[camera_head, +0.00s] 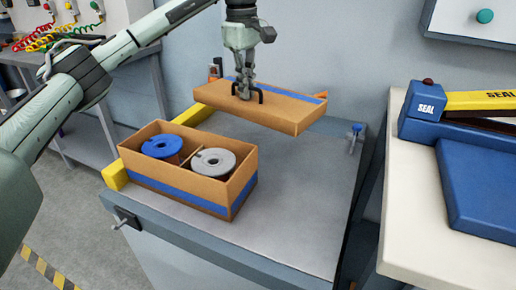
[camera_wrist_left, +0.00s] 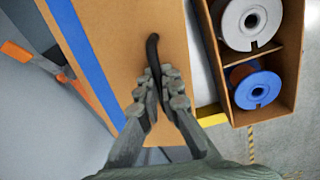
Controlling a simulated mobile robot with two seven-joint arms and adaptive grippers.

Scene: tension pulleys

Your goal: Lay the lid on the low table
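The lid (camera_head: 275,106) is a flat brown cardboard piece with a blue stripe and a black handle (camera_head: 261,95). It is over the back of the low grey table (camera_head: 290,185); I cannot tell whether it touches the top. My left gripper (camera_head: 244,92) points down with its fingers closed around the handle. In the left wrist view the lid (camera_wrist_left: 115,45) fills the upper left, and the handle (camera_wrist_left: 152,48) runs between the fingertips (camera_wrist_left: 160,85). My right gripper is in neither view.
An open cardboard box (camera_head: 185,188) with a blue spool (camera_head: 162,147) and a grey spool (camera_head: 212,162) stands at the table's left, in front of the lid. A yellow bar (camera_head: 115,176) lies along the left edge. The table's front right is clear. A blue sealing machine (camera_head: 485,180) stands on a bench at right.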

